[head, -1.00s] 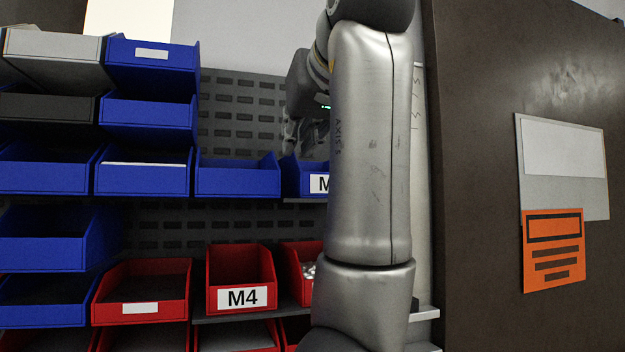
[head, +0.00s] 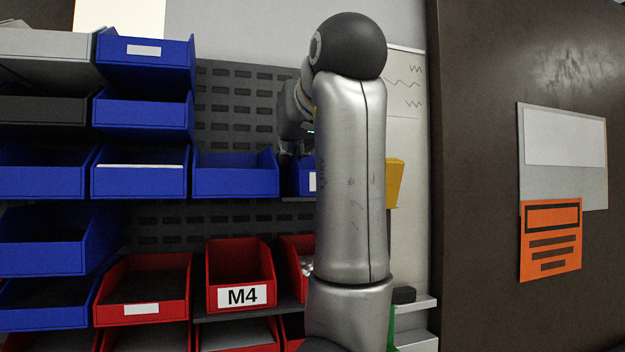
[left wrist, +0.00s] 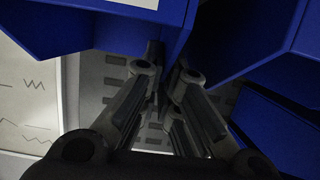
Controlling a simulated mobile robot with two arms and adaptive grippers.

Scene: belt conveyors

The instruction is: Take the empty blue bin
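Blue bins stand on the rack in the head view. An unlabelled blue bin (head: 235,183) is in the middle row; its inside is mostly hidden by its front. To its right is a blue bin with a white label (head: 303,178), partly hidden behind my left arm. No bin is seen held. My right gripper is out of view.
Red bins, one marked M4 (head: 240,275), stand in the lower row. More blue bins (head: 145,60) and a grey bin (head: 45,45) fill the left side. A yellow object (head: 393,182) is behind my arm. A brown cabinet (head: 470,150) stands on the right.

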